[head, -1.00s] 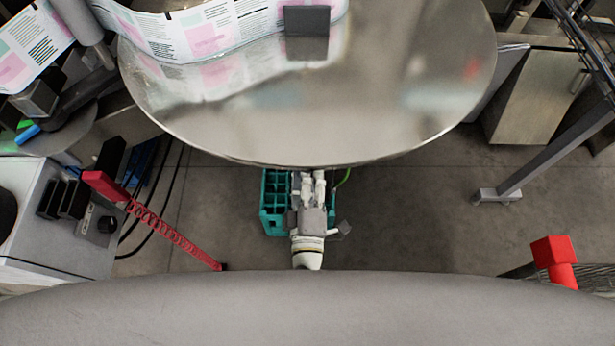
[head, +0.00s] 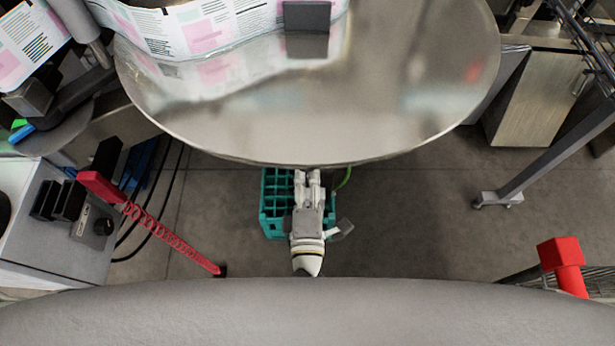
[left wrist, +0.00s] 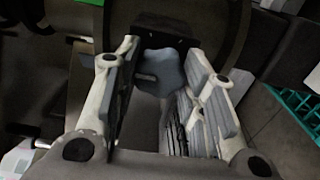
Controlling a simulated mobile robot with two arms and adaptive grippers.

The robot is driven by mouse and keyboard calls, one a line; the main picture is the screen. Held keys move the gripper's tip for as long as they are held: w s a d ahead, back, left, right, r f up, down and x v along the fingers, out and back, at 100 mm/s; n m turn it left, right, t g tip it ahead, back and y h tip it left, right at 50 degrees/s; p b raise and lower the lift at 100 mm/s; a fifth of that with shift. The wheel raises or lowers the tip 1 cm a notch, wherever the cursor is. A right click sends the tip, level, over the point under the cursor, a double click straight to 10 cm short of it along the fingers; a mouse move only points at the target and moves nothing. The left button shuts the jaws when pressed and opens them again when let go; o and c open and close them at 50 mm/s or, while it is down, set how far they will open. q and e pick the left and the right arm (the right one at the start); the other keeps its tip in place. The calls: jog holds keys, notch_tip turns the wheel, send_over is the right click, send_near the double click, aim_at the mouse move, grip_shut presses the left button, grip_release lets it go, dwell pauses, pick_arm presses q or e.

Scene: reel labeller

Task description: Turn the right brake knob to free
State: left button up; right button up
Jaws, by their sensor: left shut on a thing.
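A grey-blue lobed knob (left wrist: 162,72) sits between the fingers of my left gripper (left wrist: 163,58) in the left wrist view. The gripper is shut on it, with one finger on each side. A black plate lies just behind the knob. In the head view my left gripper (head: 313,177) reaches in under the near rim of a large shiny disc (head: 300,120). The disc hides the fingertips and the knob there. I cannot read the knob's setting. My right gripper is not in view.
A teal crate (head: 271,218) stands on the floor beside my left gripper. A red-handled coiled part (head: 165,230) and a grey control box (head: 60,235) are at left. A red post (head: 562,260) is at lower right. Floor right of the gripper is clear.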

pick_arm(q)
jog(key=shift+f, duration=0.1)
jog(key=o, duration=1)
jog(key=shift+o, duration=0.2)
jog(key=s, duration=0.7)
jog(key=shift+s, duration=0.3)
